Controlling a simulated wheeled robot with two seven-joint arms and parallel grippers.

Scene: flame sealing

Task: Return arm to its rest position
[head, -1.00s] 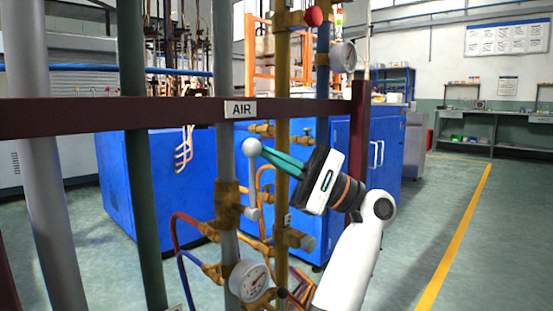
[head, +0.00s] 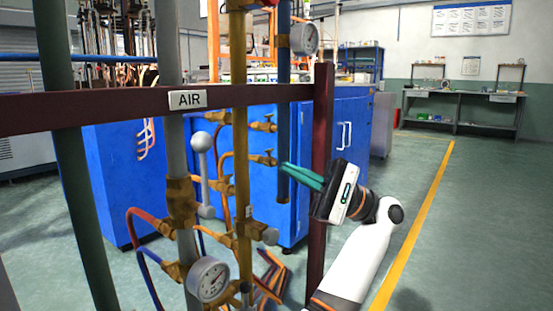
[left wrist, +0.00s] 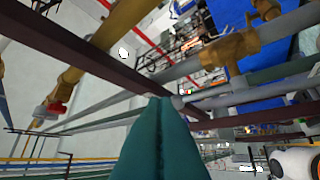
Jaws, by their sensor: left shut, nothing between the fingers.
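My left gripper (head: 303,177) is in the head view, right of the pipes, in front of the dark red post. Its green fingers are closed together and empty, pointing left. In the left wrist view the shut fingers (left wrist: 162,115) point up the picture, with pipes and a dark beam beyond them. My white left arm (head: 352,265) comes up from the bottom. A grey valve lever with a ball knob (head: 201,142) stands upright on the AIR pipe, left of the fingers and apart from them. My right gripper does not show.
The dark red beam (head: 60,119) with an AIR label (head: 187,99) crosses the pipes. A pressure gauge (head: 208,279) sits low on the pipes. The dark red post (head: 322,120) stands close to the gripper. Open floor (head: 475,220) lies to the right.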

